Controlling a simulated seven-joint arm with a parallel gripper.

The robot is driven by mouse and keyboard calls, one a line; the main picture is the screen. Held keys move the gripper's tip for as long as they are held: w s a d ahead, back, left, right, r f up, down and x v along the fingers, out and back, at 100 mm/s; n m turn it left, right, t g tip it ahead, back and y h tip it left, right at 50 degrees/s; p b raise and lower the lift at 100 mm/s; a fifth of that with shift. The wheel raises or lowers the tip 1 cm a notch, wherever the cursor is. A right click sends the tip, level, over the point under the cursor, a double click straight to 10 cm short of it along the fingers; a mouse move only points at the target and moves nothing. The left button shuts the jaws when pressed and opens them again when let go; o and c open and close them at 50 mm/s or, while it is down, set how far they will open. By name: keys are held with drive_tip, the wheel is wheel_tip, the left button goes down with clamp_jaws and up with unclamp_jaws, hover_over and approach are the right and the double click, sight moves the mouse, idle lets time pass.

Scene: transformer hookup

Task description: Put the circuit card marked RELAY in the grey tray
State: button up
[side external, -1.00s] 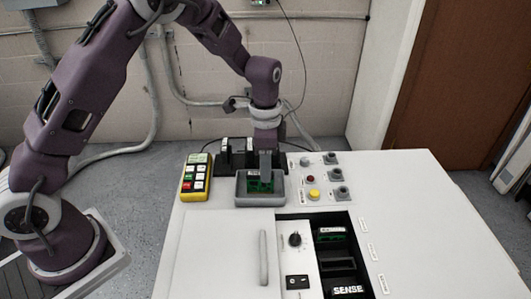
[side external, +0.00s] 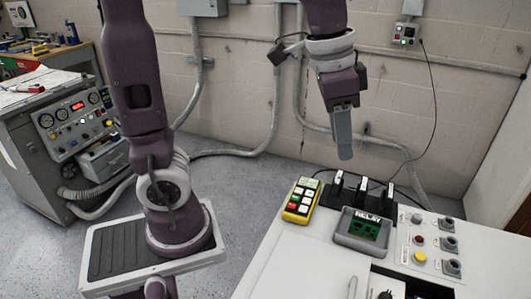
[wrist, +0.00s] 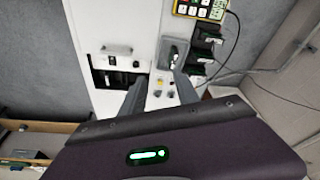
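The green circuit card marked RELAY (side external: 365,227) lies in the grey tray (side external: 345,240) on top of the white cabinet, in the side external view. The wrist view shows the grey tray (wrist: 166,43) from above, partly covered by a finger. My gripper (side external: 345,155) is raised above and behind the tray, clear of the card. In the wrist view my gripper (wrist: 160,84) has its two fingers apart with nothing between them. The side external view shows the fingers edge-on.
A yellow keypad (side external: 301,201) stands left of the tray. Black holders (side external: 362,188) with upright white-labelled parts stand behind it. Buttons and knobs (side external: 419,240) are on the right. An open cabinet bay (wrist: 117,78) shows in the wrist view. A cable hangs on the wall.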

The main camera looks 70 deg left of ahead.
drive_tip(key=s+a+n+t+y, duration=0.1)
drive_tip(key=s+n+t, duration=0.2)
drive_tip(key=s, duration=1.1)
drive_tip(key=shift+s+f+n, duration=0.4)
drive_tip(key=shift+f+n, duration=0.05)
drive_tip(key=shift+n, duration=0.35)
